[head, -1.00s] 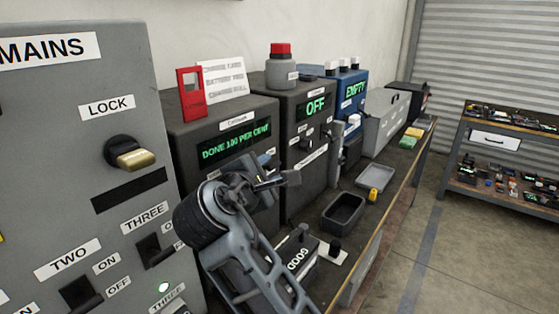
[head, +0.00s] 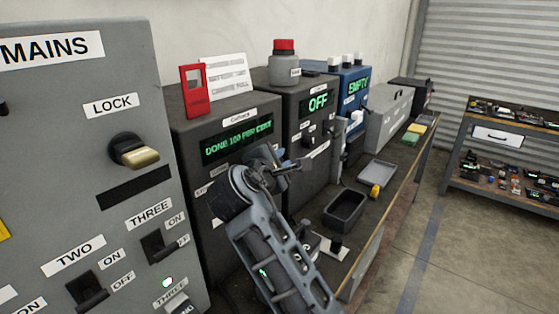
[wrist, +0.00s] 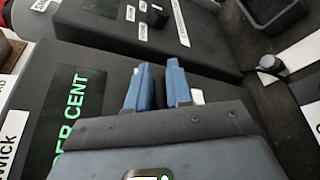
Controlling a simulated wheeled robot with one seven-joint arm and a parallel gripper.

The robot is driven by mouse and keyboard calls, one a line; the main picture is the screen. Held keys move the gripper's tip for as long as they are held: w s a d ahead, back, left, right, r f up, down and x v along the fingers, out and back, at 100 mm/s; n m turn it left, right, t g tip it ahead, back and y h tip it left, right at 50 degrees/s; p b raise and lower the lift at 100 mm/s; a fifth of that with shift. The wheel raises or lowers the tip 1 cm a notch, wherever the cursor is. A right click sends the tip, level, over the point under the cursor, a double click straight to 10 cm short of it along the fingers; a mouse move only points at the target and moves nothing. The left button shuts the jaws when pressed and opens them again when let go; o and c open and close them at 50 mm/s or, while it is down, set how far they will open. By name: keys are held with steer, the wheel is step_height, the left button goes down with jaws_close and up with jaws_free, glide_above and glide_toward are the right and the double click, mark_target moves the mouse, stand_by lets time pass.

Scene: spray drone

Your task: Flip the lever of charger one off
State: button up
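The grey mains panel (head: 70,140) fills the left of the head view, with levers labelled TWO (head: 88,292) and THREE (head: 158,247), each beside ON and OFF labels. Part of another ON label shows at the lower left edge; no lever labelled ONE is visible. A dark charger box (head: 222,117) reads DONE 100 PER CENT; its lower front is hidden by my arm. My gripper (head: 288,163) is in front of the dark boxes.
A second dark box (head: 318,120) reads OFF, with a red-capped bottle (head: 284,65) on top. A blue box (head: 354,90) reads EMPTY. A black tray (head: 345,210) and grey tray (head: 377,174) lie on the bench. Open floor (head: 470,240) lies to the right.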

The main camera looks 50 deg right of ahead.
jaws_close()
steer(key=shift+f, duration=0.15)
step_height(320, 180, down, 4)
steer(key=m+t+h+b, duration=0.1)
steer(key=m+b, duration=0.1)
steer(key=b, duration=0.2)
steer(key=m+h+b, duration=0.1)
steer(key=m+b, duration=0.2)
steer(key=b, duration=0.1)
steer(key=m+t+h+b, duration=0.1)
steer(key=m+b, duration=0.2)
steer(key=b, duration=0.2)
steer(key=shift+t, duration=0.3)
steer(key=shift+r+m, duration=0.2)
steer(key=shift+m, duration=0.2)
steer(key=shift+o, duration=2)
jaws_free()
steer(key=shift+r, duration=0.1)
